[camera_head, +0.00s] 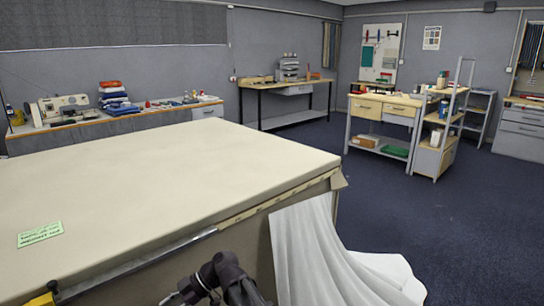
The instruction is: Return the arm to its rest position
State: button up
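My dark arm shows at the bottom middle of the head view, low beside the front edge of the long table (150,180). It looks folded, and the picture's lower edge cuts it off. My gripper seems to be at the dark, partly cropped end of the arm (182,294). Its fingers cannot be made out clearly, and nothing held can be seen. The cream tabletop is mostly bare.
A green note (40,234) lies on the tabletop at left. A white cloth (325,255) hangs by the table's right corner and spreads on the floor. A yellow-and-black item (42,298) is at the lower left. Blue floor (450,215) is open at right; benches line the walls.

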jog(key=w+d+f+m+t+h, duration=0.1)
jog(key=d+f+m+t+h, duration=0.15)
jog(key=d+m, duration=0.9)
jog(key=w+d+f+m+t+h, duration=0.2)
jog(key=d+f+m+h, duration=0.25)
jog(key=d, duration=1.45)
jog(key=w+d+f+m+t+h, duration=0.1)
jog(key=d+f+m+t+h, duration=0.15)
jog(key=d+m, duration=0.95)
jog(key=d+r+n+p, duration=0.1)
jog(key=d+r+p, duration=0.1)
jog(key=r+p, duration=0.9)
jog(key=d+r+n+p, duration=0.1)
jog(key=r+n+p, duration=0.1)
jog(key=r+p, duration=1)
jog(key=shift+d+n+g+h, duration=0.3)
jog(key=shift+d+g+h, duration=0.05)
jog(key=shift+g+h, duration=0.1)
jog(key=shift+r, duration=0.1)
